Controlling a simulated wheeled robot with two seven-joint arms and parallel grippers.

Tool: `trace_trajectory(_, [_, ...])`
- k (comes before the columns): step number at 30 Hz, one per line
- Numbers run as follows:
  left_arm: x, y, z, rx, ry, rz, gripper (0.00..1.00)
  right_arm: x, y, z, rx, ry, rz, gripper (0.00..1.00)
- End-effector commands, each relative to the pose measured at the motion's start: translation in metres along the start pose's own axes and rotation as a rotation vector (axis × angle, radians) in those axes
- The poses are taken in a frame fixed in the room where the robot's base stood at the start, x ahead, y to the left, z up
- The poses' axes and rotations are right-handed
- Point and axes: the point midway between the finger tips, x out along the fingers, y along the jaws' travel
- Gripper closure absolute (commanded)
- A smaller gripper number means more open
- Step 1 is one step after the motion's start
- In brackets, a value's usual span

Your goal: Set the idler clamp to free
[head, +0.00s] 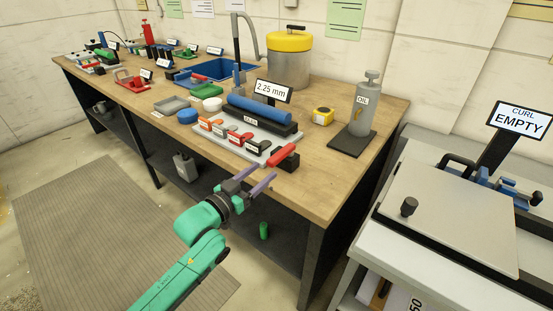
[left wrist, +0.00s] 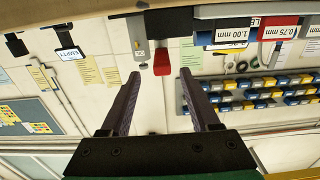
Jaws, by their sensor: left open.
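A red lever (head: 282,157), which I take to be the idler clamp, sticks out at the right end of the grey plate (head: 218,146) under the blue roller (head: 260,108). No label on it can be read. In the left wrist view the red lever (left wrist: 161,60) hangs just ahead of the fingertips, between their lines, beside a grey part (left wrist: 138,35). My left gripper (head: 263,178) is open and empty, just in front of the bench edge and close to the lever. I cannot tell if they touch. My right gripper is not in view.
Several coloured tabs (head: 233,137) line the plate's front, left of the lever. A yellow tape measure (head: 322,116) and an oil can (head: 363,105) stand to the right. The wooden bench top (head: 316,175) is clear right of the lever. A machine labelled "CURL EMPTY" (head: 455,205) stands at far right.

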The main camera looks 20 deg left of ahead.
Motion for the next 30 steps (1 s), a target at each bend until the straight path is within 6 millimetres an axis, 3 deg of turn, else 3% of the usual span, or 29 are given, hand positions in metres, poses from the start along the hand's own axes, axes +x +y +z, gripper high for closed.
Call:
trace_trajectory(3, [0.032,-0.001,-0.004,-0.001,0.004,-0.001,0.38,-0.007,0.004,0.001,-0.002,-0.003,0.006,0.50])
trace_trajectory(9, [0.067,0.000,-0.001,0.000,0.000,0.000,0.38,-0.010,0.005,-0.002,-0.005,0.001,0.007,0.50])
trace_trajectory(18, [0.074,0.000,0.001,0.001,-0.001,0.000,0.38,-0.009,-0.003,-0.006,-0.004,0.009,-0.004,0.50])
trace_trajectory(19, [0.073,0.000,0.001,0.001,-0.001,0.000,0.41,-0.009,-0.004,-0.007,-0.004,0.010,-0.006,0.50])
trace_trajectory(21, [0.073,0.000,0.001,0.001,-0.001,0.000,0.68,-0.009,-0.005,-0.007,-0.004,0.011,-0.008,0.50])
trace_trajectory(24, [0.073,0.000,0.001,0.001,-0.001,0.000,1.00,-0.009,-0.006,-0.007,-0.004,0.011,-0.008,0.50])
trace_trajectory(30, [0.073,0.000,0.001,0.001,-0.002,-0.001,1.00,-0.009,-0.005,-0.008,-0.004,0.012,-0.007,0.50])
